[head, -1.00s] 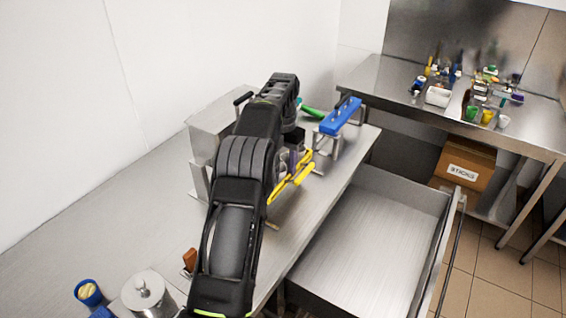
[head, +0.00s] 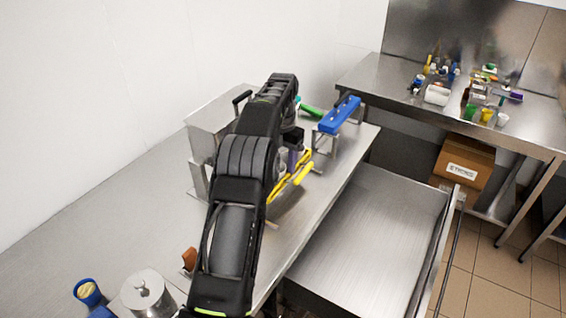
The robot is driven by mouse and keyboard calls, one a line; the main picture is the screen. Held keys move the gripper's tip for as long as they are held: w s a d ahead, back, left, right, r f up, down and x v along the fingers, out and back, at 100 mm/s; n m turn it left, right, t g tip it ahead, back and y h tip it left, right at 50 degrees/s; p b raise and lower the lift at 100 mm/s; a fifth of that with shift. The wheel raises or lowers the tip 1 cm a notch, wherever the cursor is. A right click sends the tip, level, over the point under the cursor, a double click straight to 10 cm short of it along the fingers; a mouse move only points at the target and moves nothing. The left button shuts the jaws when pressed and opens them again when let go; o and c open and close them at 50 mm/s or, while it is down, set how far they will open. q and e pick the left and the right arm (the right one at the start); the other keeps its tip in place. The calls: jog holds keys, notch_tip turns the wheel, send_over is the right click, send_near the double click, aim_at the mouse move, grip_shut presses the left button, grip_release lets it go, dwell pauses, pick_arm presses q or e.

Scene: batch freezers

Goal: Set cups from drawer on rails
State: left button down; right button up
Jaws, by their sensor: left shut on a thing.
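My left arm reaches over the steel counter from the bottom of the head view. Its black left gripper (head: 292,143) is shut on a small greyish thing (head: 283,160), perhaps a cup, mostly hidden by the gripper and wrist. It is close beside a yellow rail (head: 303,176); I cannot tell whether they touch. A blue rail (head: 341,114) on metal legs stands farther back, and a green bar (head: 312,112) shows left of it. The open steel drawer (head: 365,240) at the right has a bare visible floor. My right gripper is not in view.
A steel box (head: 207,125) stands behind my arm. A lidded metal pot (head: 148,292), a blue container (head: 88,292) and a brown item (head: 189,259) are near the front. A side table (head: 385,80) holds several small items, with a cardboard box (head: 465,165) below.

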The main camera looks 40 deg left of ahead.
pick_arm(q)
jog(key=shift+f+b, duration=1.45)
jog(key=shift+f, duration=1.75)
dwell(0.8)
jog(key=shift+f, duration=0.2)
dwell(0.9)
jog(key=c, duration=0.6)
grip_release()
jog(key=shift+c, duration=0.2)
